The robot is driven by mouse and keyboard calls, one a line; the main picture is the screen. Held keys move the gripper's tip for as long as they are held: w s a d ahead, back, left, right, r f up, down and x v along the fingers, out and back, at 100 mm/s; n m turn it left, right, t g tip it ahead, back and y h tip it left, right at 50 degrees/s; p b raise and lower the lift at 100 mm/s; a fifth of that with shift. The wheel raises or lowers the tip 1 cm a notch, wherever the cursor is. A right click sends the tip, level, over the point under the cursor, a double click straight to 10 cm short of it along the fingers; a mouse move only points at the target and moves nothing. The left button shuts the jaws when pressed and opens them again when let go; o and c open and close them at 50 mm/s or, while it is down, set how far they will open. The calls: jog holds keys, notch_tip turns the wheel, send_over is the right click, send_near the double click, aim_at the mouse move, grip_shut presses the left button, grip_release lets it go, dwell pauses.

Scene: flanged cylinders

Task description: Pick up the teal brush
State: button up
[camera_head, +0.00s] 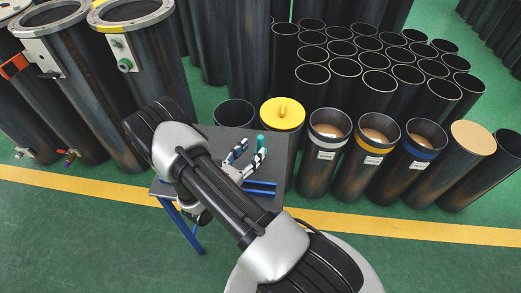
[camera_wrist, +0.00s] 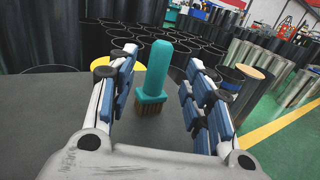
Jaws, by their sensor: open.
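The teal brush (camera_wrist: 155,75) stands upright on a dark grey table in the wrist view, with brown bristles down and its rounded handle up. In the head view only a small teal part of the brush (camera_head: 261,141) shows beside my gripper (camera_head: 243,156). In the wrist view my gripper (camera_wrist: 155,95) is open, with one blue-padded finger on each side of the brush. I see no clear contact.
The small table (camera_head: 264,202) has blue legs. A cylinder with a yellow lid (camera_head: 283,113) stands close behind it, and several open black cylinders (camera_head: 330,128) stand to the right. Tall flanged cylinders (camera_head: 140,70) stand at the left. Green floor in front is clear.

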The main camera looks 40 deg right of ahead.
aim_at(258, 144)
jog(key=shift+b+x, duration=0.85)
jog(key=shift+x, duration=2.15)
jog(key=shift+f, duration=0.1)
jog(key=shift+c, duration=0.2)
grip_shut()
